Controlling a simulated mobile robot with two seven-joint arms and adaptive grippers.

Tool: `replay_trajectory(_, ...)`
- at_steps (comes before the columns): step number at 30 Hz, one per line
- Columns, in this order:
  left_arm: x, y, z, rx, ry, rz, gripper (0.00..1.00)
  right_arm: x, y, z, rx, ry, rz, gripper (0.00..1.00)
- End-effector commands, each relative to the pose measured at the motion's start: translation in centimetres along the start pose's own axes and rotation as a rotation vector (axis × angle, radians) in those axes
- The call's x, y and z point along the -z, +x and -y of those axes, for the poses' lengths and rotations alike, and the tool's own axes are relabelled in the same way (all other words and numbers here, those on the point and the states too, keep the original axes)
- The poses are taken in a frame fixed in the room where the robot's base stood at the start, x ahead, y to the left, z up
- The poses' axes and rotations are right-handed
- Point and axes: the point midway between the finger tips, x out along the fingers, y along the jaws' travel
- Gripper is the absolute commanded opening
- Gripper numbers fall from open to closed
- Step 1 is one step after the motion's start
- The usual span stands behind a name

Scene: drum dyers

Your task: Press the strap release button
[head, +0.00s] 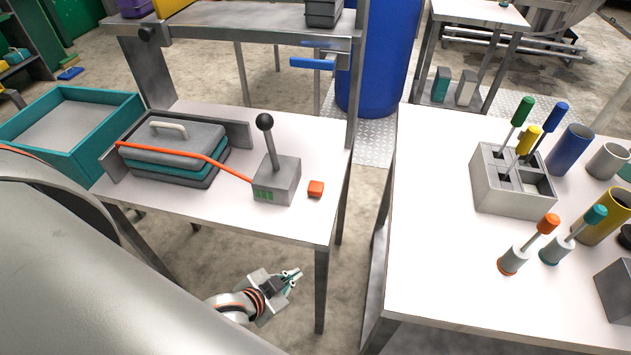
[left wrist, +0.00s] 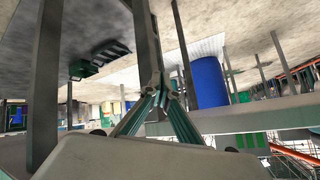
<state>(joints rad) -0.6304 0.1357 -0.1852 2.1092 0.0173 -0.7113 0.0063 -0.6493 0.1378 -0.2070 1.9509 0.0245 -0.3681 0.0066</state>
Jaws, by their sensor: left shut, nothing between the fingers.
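A small orange-red button block (head: 316,188) sits on the white left table, right of a grey lever box (head: 276,181) with a black ball-topped lever (head: 266,122). An orange strap (head: 208,158) runs from this box across a grey and teal stack of slabs with a handle (head: 176,142). My left gripper (head: 296,273) is below and in front of the table's front edge, apart from the button. In the left wrist view, its fingers (left wrist: 164,86) are shut and empty. The button cannot be made out there. My right gripper is not in view.
The table's front edge (head: 230,229) and its front leg (head: 320,290) are close to my left gripper. A right table (head: 440,260) bears a grey tool holder (head: 513,192) and several cups. A blue drum (head: 384,60) stands behind. A teal tray (head: 132,110) is at left.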

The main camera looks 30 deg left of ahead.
Motion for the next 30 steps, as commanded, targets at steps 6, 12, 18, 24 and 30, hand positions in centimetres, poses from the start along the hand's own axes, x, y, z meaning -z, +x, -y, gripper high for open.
replay_trajectory(6,3.0,-4.9,6.6,0.107,0.156,0.156,0.00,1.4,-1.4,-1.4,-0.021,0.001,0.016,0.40)
replay_trajectory(12,6.5,-7.3,10.8,0.156,0.250,0.221,0.00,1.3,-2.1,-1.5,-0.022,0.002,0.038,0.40)
replay_trajectory(18,13.1,-4.5,11.3,0.083,0.301,0.112,0.00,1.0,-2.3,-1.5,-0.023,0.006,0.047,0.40)
replay_trajectory(24,20.4,-2.3,12.8,-0.007,0.371,0.019,0.00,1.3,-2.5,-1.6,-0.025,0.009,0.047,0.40)
replay_trajectory(30,24.7,-1.6,15.7,-0.056,0.423,0.010,0.00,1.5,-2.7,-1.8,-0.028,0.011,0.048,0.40)
